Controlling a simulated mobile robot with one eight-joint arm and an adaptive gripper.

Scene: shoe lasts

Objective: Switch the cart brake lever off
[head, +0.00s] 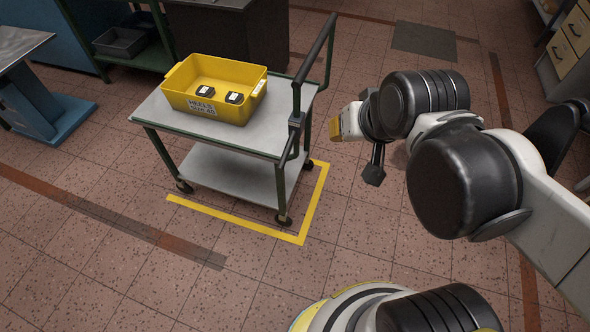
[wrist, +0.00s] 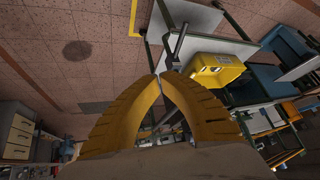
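The cart (head: 262,138) has a grey top, a lower shelf and green legs. It stands by yellow floor tape. A dark lever-like part (head: 291,146) slants down from a black bracket (head: 295,118) at the cart's right end; it looks like the brake lever, but its setting cannot be told. My gripper (head: 335,127) is to the right of this part, apart from it, in the head view. In the wrist view my yellow fingers (wrist: 161,76) are brought together at the tips, with nothing seen between them. A dark bar (wrist: 179,40) of the cart shows just beyond the tips.
A yellow bin (head: 205,104) labelled "HEELS SIZE 40" holds two dark blocks on the cart top. The cart's black push handle (head: 315,48) rises above its right end. Yellow tape (head: 314,205) marks the floor. Tiles in front of the cart are clear. Drawers (head: 572,35) stand far right.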

